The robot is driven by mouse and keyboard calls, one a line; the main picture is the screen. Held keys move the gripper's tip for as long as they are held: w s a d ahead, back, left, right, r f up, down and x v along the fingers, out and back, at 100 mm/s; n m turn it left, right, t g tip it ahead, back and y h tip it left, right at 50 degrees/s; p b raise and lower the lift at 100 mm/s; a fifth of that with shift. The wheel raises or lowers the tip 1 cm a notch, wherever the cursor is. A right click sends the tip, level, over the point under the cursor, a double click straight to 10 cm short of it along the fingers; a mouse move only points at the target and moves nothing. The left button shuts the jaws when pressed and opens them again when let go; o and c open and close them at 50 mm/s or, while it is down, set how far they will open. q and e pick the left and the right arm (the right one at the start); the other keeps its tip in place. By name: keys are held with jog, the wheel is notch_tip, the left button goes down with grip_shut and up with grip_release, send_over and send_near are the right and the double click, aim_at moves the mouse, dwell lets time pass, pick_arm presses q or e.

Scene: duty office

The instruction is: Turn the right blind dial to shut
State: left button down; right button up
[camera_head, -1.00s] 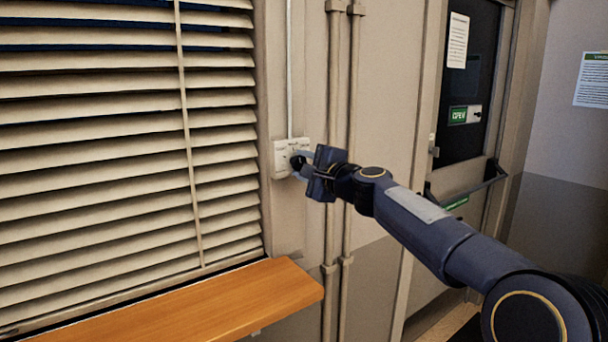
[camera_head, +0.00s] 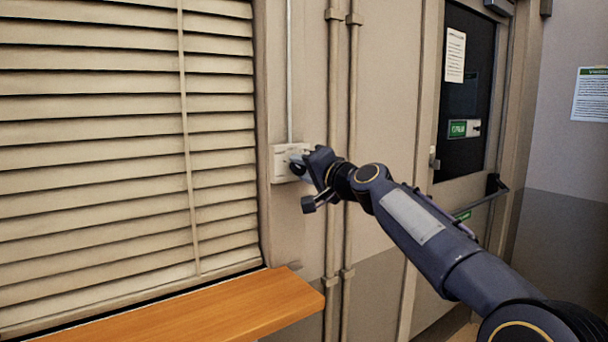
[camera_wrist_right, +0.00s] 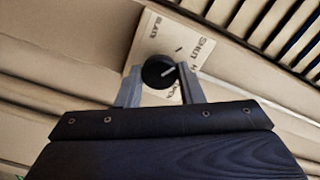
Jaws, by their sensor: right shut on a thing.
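The right blind dial is a round black knob (camera_wrist_right: 159,72) with a pale pointer line, on a cream wall plate (camera_head: 281,163) beside the window. In the right wrist view the plate (camera_wrist_right: 183,50) carries printed words, one of them "SHUT". My right gripper (camera_head: 298,168) is shut on the dial, its two grey fingers on either side of the knob in the right wrist view (camera_wrist_right: 161,82). The wrist is rolled to a slant. My left gripper is not in view.
A wooden sill (camera_head: 215,308) juts out below the blind. Vertical pipes (camera_head: 342,230) run down the wall just right of the plate, behind my right arm. A door (camera_head: 465,130) with a push bar stands farther right.

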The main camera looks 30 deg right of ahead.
jog(key=shift+f+n, duration=0.15)
jog(key=shift+n, duration=0.25)
jog(key=o, duration=1)
jog(key=shift+c, duration=0.2)
jog(key=s+b, duration=0.2)
jog(key=s, duration=0.5)
jog(key=shift+s+d, duration=0.3)
jog(key=shift+s, duration=0.1)
